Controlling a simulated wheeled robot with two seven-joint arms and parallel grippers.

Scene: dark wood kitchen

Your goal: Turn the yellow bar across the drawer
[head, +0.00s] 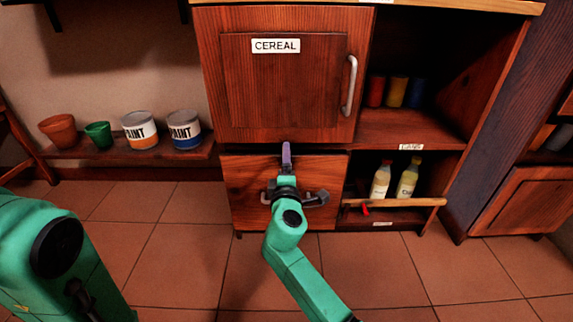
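I see no bar that is clearly yellow across the drawer. A narrow purple bar (286,156) stands upright at the drawer's top edge, overlapping the gap below the CEREAL door. The wooden drawer (245,180) looks closed. My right gripper (287,180) is in front of the drawer, just below the purple bar; its fingers are small and dark, and I cannot tell whether they touch or grip the bar. The dark parts beside the wrist hide the middle of the drawer. My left arm is at the lower left, its gripper out of view.
The CEREAL door (280,85) above is closed, with a metal handle (349,86). At right, a pale wooden rail (410,202) fronts a shelf with two bottles (407,178). Paint cans (140,130) and pots stand on a low shelf at left. The tiled floor (170,245) is clear.

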